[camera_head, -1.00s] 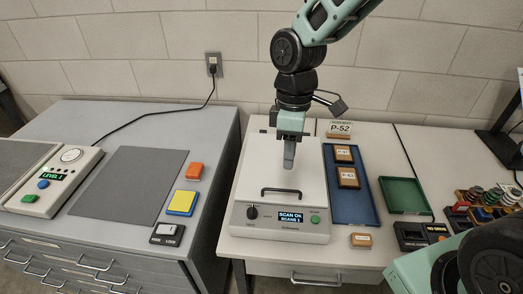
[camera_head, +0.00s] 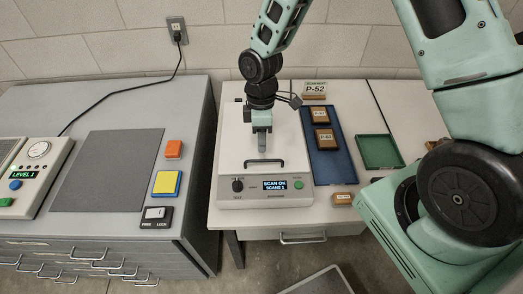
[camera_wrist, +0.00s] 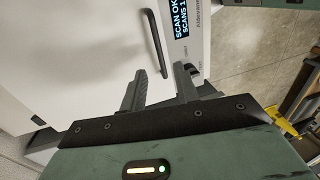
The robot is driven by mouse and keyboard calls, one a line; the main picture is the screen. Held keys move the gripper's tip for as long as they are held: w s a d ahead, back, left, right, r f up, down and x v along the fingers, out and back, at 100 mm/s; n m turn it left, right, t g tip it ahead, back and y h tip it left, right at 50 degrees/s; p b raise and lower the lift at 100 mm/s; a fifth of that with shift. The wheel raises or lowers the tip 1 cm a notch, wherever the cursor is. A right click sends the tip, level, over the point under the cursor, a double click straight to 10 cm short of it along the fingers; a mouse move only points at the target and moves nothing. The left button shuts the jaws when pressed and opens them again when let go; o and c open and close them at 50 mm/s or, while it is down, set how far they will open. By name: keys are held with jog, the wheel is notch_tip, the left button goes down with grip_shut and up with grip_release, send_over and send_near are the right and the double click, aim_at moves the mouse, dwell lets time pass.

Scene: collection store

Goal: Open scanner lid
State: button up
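The scanner (camera_head: 230,186) stands on the white table with its white lid (camera_head: 237,145) down flat. A black bar handle (camera_head: 263,161) is near the lid's front edge; it also shows in the wrist view (camera_wrist: 155,45). The front display (camera_head: 275,185) reads "SCAN OK" and "SCANS 1". My gripper (camera_head: 262,150) points down over the lid, just behind the handle. In the wrist view my gripper (camera_wrist: 160,88) has its two fingers apart with nothing between them. The handle lies ahead of the gap, not between the fingers.
A blue tray (camera_head: 341,169) holding small labelled boxes is right of the scanner. A green tray (camera_head: 379,152) and a small box (camera_head: 343,199) are near it. The grey cabinet (camera_head: 195,150) with a mat and coloured blocks stands left, across a gap.

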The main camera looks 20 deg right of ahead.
send_over(262, 166)
jog(key=shift+w+f+p, duration=0.1)
jog(key=shift+f+p, duration=0.25)
jog(key=shift+f, duration=2.3)
grip_shut()
